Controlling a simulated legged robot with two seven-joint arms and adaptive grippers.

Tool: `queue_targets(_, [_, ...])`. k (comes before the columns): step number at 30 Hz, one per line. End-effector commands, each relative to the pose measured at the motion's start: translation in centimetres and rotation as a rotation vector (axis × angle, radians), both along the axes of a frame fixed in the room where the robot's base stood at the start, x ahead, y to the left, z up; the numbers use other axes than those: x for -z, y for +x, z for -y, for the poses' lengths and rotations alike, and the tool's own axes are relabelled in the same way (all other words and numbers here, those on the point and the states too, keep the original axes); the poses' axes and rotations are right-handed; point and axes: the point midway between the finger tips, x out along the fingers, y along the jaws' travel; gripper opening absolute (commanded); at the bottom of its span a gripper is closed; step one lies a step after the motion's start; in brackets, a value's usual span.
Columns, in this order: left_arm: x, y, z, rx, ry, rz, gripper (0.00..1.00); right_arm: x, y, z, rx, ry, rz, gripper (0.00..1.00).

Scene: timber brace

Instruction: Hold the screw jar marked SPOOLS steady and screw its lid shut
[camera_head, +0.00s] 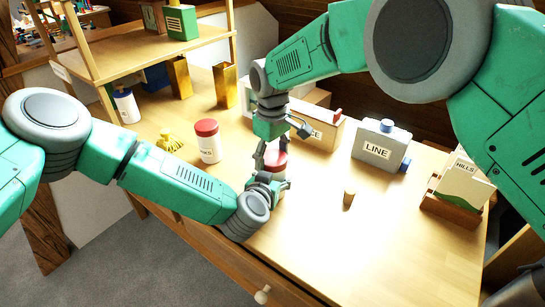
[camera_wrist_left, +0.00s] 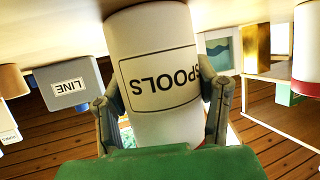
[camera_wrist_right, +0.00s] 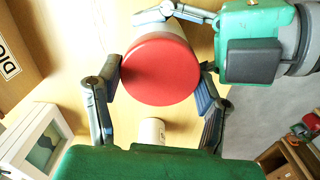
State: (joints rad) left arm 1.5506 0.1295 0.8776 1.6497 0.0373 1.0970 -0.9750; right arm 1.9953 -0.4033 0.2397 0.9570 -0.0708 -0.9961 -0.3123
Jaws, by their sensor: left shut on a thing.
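The SPOOLS jar (camera_wrist_left: 157,80) is white with a dark-framed label, shown inverted in the left wrist view. My left gripper (camera_head: 268,186) is shut on the jar's body, one finger on each side. The red lid (camera_wrist_right: 160,70) sits on top of the jar in the right wrist view; its thread is hidden. My right gripper (camera_wrist_right: 160,82) points down from above, with its fingers apart on either side of the lid. They are at or very near its rim. In the head view the lid (camera_head: 276,160) shows between both grippers, and most of the jar is hidden.
A second red-lidded white jar (camera_head: 209,145) stands left of the grippers. The LINE box (camera_head: 378,150), a small tan cylinder (camera_head: 348,198) and the HILLS holder (camera_head: 462,185) stand to the right. A wooden shelf (camera_head: 160,45) stands at the back left. The front right tabletop is clear.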

Motion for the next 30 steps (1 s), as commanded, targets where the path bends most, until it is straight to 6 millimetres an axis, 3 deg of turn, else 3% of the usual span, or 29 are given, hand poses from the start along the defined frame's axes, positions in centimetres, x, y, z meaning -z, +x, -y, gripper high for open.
queue_targets(10, [0.0, -0.1, 0.1, -0.001, -0.001, -0.001, 0.00, -0.2, 0.0, 0.0, -0.002, -0.002, -0.002, 0.78])
queue_targets(21, [0.0, 0.0, -0.1, -0.004, -0.001, -0.001, 0.00, -4.3, 0.0, 0.1, -0.003, -0.004, -0.002, 0.78])
queue_targets(30, [0.0, 0.0, -0.1, -0.004, -0.001, -0.001, 0.00, -4.5, -0.1, 0.1, -0.003, -0.003, -0.004, 0.76])
